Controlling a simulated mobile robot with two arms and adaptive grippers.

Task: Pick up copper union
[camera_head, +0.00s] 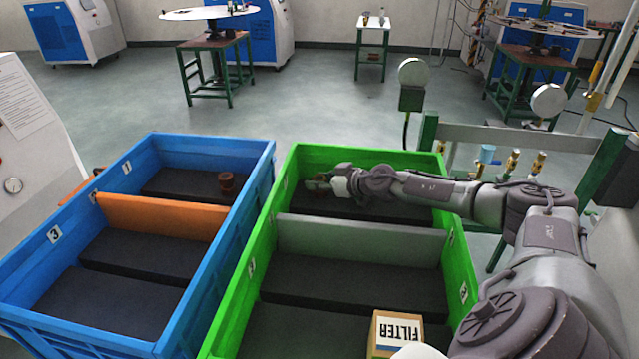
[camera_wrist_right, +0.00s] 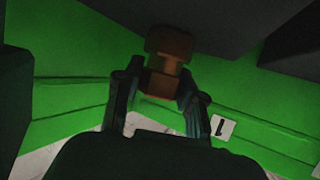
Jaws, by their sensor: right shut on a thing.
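My right gripper (camera_head: 322,184) reaches into the far compartment of the green crate (camera_head: 460,270), near its left wall. In the right wrist view the gripper (camera_wrist_right: 158,90) is shut on a copper union (camera_wrist_right: 168,58). The union is a short brown piece with wider ends and a narrower middle. One end sticks out beyond the fingertips. In the head view this union is mostly hidden by the gripper. My left gripper is not in view.
A grey divider (camera_head: 360,239) crosses the green crate just in front of my right arm. An orange divider (camera_head: 160,216) crosses the blue crate. A FILTER box (camera_head: 397,332) sits in the near part of the green crate. Pipes with brass fittings (camera_head: 512,162) stand at the right.

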